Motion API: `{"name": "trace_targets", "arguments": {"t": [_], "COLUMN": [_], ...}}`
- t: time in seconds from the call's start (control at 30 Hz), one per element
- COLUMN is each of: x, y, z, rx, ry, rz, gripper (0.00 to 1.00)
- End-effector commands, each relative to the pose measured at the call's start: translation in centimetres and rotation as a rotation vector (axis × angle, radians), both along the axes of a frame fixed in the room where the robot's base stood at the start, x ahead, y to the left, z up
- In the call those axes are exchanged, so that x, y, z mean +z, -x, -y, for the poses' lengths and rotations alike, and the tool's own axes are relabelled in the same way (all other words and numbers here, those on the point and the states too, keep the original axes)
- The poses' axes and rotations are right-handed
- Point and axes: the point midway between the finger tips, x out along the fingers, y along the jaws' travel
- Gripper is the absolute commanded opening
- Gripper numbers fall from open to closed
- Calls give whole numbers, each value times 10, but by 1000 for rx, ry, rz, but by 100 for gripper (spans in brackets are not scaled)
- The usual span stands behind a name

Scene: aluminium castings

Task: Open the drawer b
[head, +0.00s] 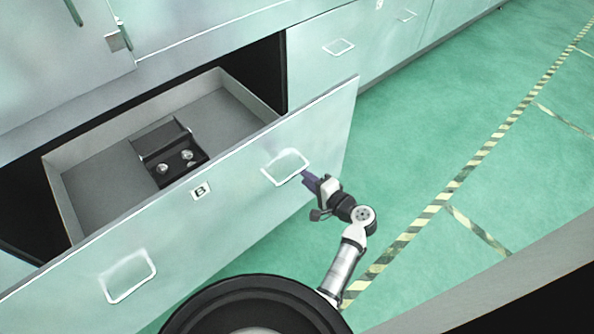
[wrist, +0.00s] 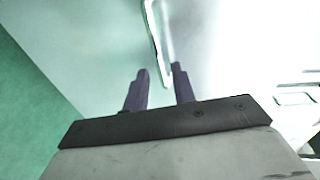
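Drawer b (head: 225,215) is pulled well out of the cabinet, with its front marked by a "B" label (head: 201,190). The front has a left handle (head: 131,298) and a right handle (head: 263,169). My gripper (head: 306,176) is at the lower right of the right handle. In the wrist view, my gripper's two purple fingers (wrist: 160,72) are apart, and the edge of the handle (wrist: 157,45) reaches down into the gap between them. Whether a finger touches the handle cannot be told.
A dark box with two round metal parts (head: 168,154) lies inside the drawer. Other closed drawers with handles (head: 339,47) continue along the cabinet to the right. The green floor (head: 430,130) with striped tape lines is clear to the right.

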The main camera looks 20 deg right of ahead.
Motion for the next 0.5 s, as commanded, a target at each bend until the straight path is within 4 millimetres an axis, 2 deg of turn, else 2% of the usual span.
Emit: {"name": "trace_targets", "arguments": {"t": [0.03, 0.2, 0.5], "x": [-2, -7, -11], "y": [-10, -35, -49], "z": [-4, -13, -18], "rx": [3, 2, 0], "ry": [-1, -1, -1], "rz": [-1, 0, -1], "gripper": [26, 26, 26]}}
